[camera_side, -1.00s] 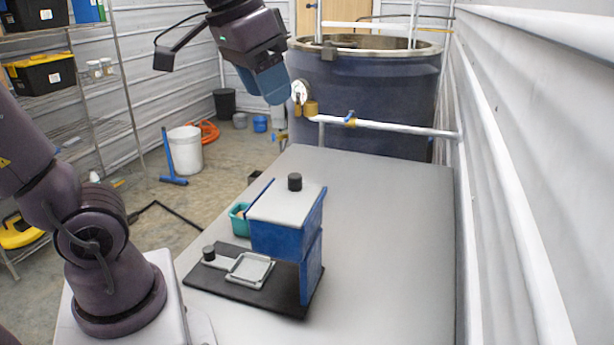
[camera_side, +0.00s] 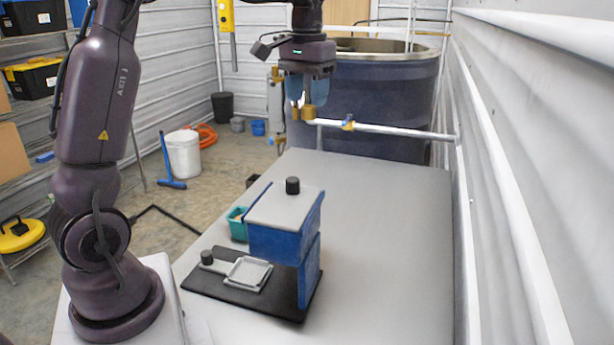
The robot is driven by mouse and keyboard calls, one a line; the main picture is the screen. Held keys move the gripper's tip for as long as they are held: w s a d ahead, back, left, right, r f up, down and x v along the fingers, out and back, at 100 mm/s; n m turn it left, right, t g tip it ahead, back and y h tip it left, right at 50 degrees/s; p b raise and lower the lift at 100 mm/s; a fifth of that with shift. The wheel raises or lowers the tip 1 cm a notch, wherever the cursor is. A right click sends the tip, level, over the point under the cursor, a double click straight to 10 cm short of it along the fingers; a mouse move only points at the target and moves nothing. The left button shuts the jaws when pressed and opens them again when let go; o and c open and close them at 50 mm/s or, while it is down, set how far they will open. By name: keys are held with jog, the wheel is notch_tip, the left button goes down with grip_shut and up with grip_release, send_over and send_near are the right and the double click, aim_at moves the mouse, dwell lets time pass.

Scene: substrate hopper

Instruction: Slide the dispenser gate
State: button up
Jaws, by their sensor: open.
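The dispenser (camera_side: 275,241) is a blue hopper box on a blue upright, standing on a black base plate (camera_side: 210,287). A light grey plate with a black knob (camera_side: 292,186) covers its top. Low on the base, a light grey flat piece with a square frame (camera_side: 247,272) lies partly beneath the hopper, with a second black knob (camera_side: 207,258) at its left end. I cannot tell which of the two grey pieces is the gate. My gripper (camera_side: 303,115) is open and empty, pointing down, high above and behind the dispenser, apart from it.
A teal container (camera_side: 237,224) stands behind the dispenser's left side. The grey table (camera_side: 390,240) is clear to the right and behind. A corrugated wall (camera_side: 540,170) runs along the right. A large dark tank with a white pipe (camera_side: 400,131) stands beyond the table.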

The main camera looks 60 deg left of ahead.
notch_tip(320, 180, down, 17)
jog(key=shift+f, duration=0.4)
jog(key=shift+w+a, duration=0.55)
jog(key=shift+w+a+f, duration=0.35)
jog(key=shift+w+a, duration=0.15)
jog(key=shift+a, duration=0.05)
notch_tip(320, 180, down, 3)
jog(key=shift+f, duration=0.65)
jog(key=c, duration=0.6)
